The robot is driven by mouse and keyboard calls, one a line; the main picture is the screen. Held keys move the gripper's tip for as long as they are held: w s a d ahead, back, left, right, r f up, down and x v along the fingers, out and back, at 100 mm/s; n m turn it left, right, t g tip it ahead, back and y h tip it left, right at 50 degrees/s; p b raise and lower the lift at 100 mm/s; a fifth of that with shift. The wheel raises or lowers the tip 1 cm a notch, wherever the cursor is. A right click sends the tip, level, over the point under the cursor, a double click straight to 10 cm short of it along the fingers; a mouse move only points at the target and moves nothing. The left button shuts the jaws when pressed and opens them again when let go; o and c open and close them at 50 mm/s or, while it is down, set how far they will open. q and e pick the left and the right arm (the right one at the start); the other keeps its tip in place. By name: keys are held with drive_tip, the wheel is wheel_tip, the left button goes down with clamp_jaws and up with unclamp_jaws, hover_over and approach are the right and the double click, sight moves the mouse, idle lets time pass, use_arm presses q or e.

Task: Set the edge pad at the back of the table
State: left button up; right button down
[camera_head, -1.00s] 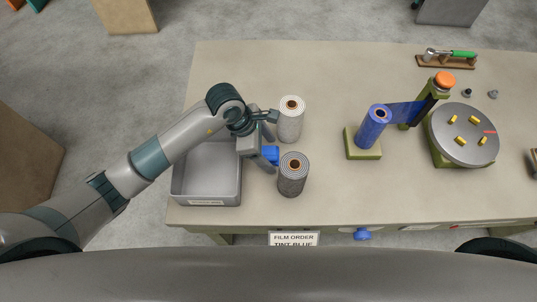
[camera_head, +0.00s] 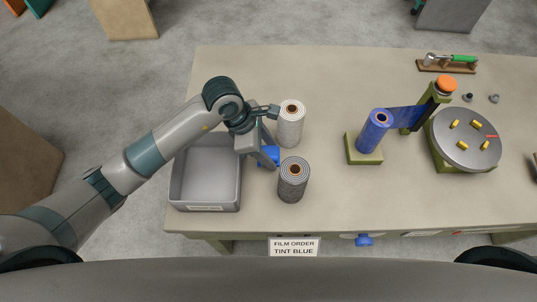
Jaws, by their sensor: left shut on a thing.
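My left gripper (camera_head: 270,160) reaches in from the left over the table (camera_head: 330,60). It is shut on a small blue piece (camera_head: 268,155), which I take to be the edge pad; the fingers partly hide it. The piece is between the grey tray and the rolls, and I cannot tell whether it touches the table. A similar blue piece (camera_head: 363,240) is at the table's front edge. My right gripper is not in view.
A white roll (camera_head: 291,130) and a dark grey roll (camera_head: 293,185) stand close to the gripper. A grey tray (camera_head: 205,200) is left of them. A blue film roll (camera_head: 374,135) and a round turntable (camera_head: 466,155) stand at right. The back middle is clear.

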use_arm(q)
wheel_tip(320, 180, up, 15)
drive_tip(key=b, duration=0.4)
drive_tip(key=shift+b, duration=0.4)
drive_tip(key=shift+a+f, duration=0.1)
drive_tip(key=a+f+m+g+y+b, duration=0.1)
drive_tip(key=a+f+m+g+y, duration=0.1)
drive_tip(key=a+m, duration=0.7)
drive_tip(key=a+f+m+g+y+b, duration=0.1)
drive_tip(key=a+f+m+g+y, duration=0.1)
drive_tip(key=a+m, duration=0.7)
drive_tip(key=shift+s+a+f+g, duration=0.3)
drive_tip(key=shift+a, duration=0.8)
